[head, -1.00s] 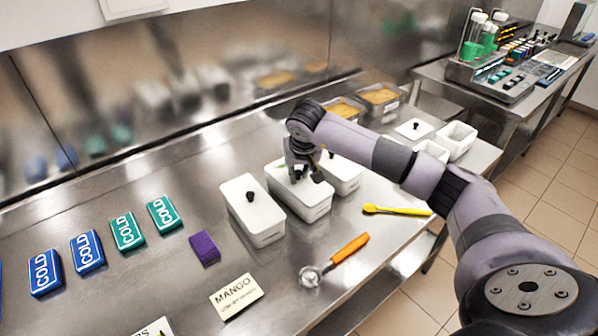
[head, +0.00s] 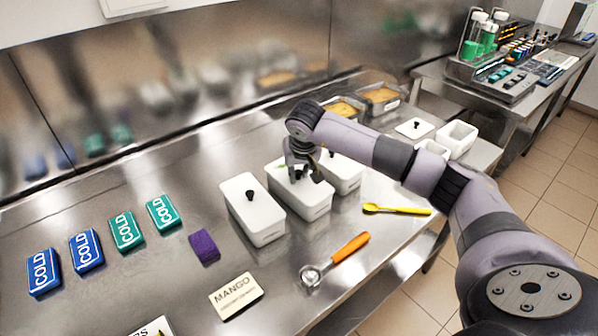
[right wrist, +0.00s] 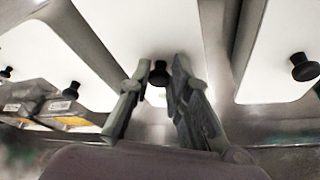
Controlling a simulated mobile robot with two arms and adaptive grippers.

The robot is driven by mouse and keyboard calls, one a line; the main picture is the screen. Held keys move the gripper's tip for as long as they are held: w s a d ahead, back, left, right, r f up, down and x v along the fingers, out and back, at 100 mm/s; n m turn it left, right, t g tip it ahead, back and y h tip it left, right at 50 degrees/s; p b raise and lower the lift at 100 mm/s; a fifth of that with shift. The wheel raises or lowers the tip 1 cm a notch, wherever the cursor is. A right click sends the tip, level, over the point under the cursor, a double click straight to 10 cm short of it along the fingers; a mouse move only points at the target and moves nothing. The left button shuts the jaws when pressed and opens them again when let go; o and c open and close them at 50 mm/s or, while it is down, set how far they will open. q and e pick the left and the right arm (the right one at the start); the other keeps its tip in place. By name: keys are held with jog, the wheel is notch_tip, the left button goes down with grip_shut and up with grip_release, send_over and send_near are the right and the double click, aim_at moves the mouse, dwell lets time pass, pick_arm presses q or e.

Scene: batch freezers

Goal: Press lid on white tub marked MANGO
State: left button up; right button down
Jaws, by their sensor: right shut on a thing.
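Three white tubs with black-knobbed lids stand side by side: a left tub (head: 258,222), a middle tub (head: 308,206) and a right tub (head: 345,176). Their front labels are too small to read. My right gripper (head: 305,178) is over the middle tub, shut on the black knob of its lid. In the right wrist view, the fingers of the right gripper (right wrist: 160,90) are on either side of this knob (right wrist: 158,74) on the white lid (right wrist: 125,25). The lid sits on the tub; I cannot tell whether it is fully seated. My left gripper is out of view.
A MANGO card (head: 236,295), purple block (head: 204,247), orange-handled scoop (head: 340,254) and yellow spoon (head: 395,210) lie in front. Blue and green COLD packs (head: 125,230) lie left.

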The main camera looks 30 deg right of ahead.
dwell(0.3)
jog(key=c, duration=1.4)
grip_release()
jog(key=o, duration=0.5)
jog(key=shift+c, duration=0.2)
jog(key=shift+r+p, duration=2.2)
jog(key=shift+r, duration=1.35)
jog(key=shift+c, duration=0.3)
jog(key=shift+f, duration=0.1)
grip_shut()
